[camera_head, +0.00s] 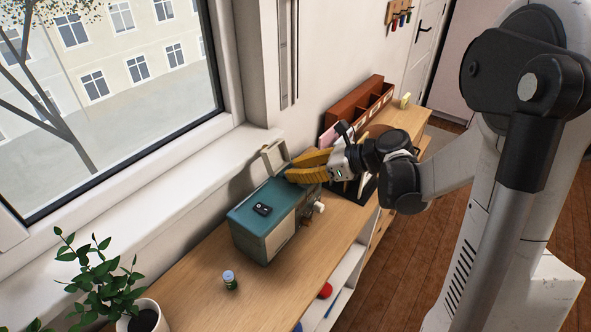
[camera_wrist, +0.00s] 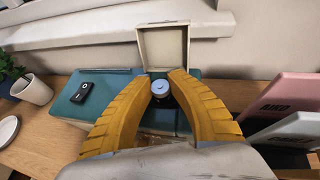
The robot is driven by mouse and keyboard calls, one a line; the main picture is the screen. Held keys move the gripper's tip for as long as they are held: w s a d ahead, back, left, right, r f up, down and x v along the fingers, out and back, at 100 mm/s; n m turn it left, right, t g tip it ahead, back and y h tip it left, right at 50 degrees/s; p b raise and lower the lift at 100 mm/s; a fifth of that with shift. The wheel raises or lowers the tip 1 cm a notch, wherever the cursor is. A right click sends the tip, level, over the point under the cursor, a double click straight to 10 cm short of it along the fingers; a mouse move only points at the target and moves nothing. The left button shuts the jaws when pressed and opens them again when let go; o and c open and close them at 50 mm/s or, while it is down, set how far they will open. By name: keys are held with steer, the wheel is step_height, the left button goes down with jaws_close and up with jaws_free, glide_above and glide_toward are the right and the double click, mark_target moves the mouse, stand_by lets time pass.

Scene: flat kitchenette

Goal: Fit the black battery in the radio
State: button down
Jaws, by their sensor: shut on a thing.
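The radio (camera_head: 253,213) is a teal box with a pale front, standing on the wooden counter. Its beige hatch lid (camera_head: 273,155) stands open at the far end; the lid (camera_wrist: 164,47) also shows upright in the wrist view. My gripper (camera_head: 290,173) has its yellow fingers over that end of the radio. In the wrist view my gripper (camera_wrist: 161,84) is shut on the black battery (camera_wrist: 160,89), a dark cylinder with a pale blue end facing the camera. The fingers and battery hide the opening, so I cannot tell how deep the battery sits.
A small green cylinder with a blue cap (camera_head: 230,280) stands on the counter in front. A potted plant (camera_head: 146,319) is at lower left. A brown organiser (camera_head: 359,107) and upright cards (camera_wrist: 283,100) are beyond the radio.

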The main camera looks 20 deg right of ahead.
steer(key=c, duration=1.4)
jaws_free()
steer(key=shift+o, duration=0.3)
steer(key=shift+r+p, duration=0.4)
steer(key=shift+p, duration=0.1)
steer(key=p+v, duration=0.3)
steer(key=v, duration=0.9)
steer(key=s+a+n+h, duration=0.4)
steer(key=s+n, duration=0.2)
steer(key=n, duration=0.7)
steer(key=s+a+r+n+h, duration=0.1)
steer(key=s+a+n+h, duration=0.3)
steer(key=s+n, duration=0.3)
steer(key=n+h, duration=0.1)
steer(key=n, duration=0.4)
steer(key=shift+s+r+n+g+h, duration=0.2)
steer(key=shift+n+g+h, duration=0.1)
steer(key=shift+n, duration=0.1)
steer(key=shift+a, duration=0.1)
